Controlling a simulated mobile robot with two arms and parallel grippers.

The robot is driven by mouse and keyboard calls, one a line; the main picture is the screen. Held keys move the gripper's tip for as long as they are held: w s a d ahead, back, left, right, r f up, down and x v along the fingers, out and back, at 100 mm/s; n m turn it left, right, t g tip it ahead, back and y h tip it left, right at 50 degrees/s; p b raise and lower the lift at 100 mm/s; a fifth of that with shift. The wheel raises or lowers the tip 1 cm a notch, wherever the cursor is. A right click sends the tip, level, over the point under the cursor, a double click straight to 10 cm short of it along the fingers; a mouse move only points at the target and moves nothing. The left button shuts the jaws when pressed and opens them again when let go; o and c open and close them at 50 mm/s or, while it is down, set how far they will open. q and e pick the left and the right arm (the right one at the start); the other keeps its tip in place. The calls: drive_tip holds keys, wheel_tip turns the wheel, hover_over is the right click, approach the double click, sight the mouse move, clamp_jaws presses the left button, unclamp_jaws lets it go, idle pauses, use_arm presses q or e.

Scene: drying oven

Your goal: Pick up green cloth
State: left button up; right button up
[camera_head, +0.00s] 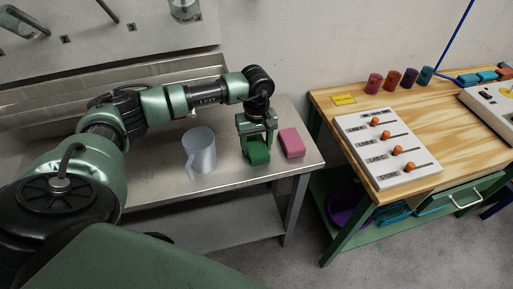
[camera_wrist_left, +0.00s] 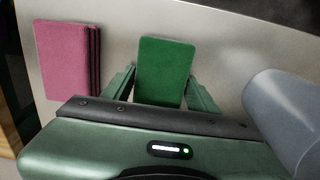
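The green cloth (camera_wrist_left: 166,68) is a folded, flat-topped block on the metal table; it also shows in the head view (camera_head: 258,157). My left gripper (camera_wrist_left: 163,88) points down over the cloth. Its two fingers stand apart, one on each side of the cloth, with small gaps visible in the left wrist view. In the head view the left gripper (camera_head: 257,140) hides part of the cloth. My right gripper is not in view.
A pink cloth (camera_head: 291,143) lies just right of the green one. A translucent pitcher (camera_head: 201,150) stands to the left, close to my gripper in the wrist view. A wooden bench (camera_head: 425,110) with a white slider panel (camera_head: 388,150) stands to the right.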

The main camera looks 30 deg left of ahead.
sight(257, 145)
use_arm(q)
drive_tip(key=c, duration=0.6)
drive_tip(key=shift+c, duration=0.2)
drive_tip(key=shift+r, duration=0.15)
wheel_tip(257, 145, up, 20)
drive_tip(key=b, duration=0.3)
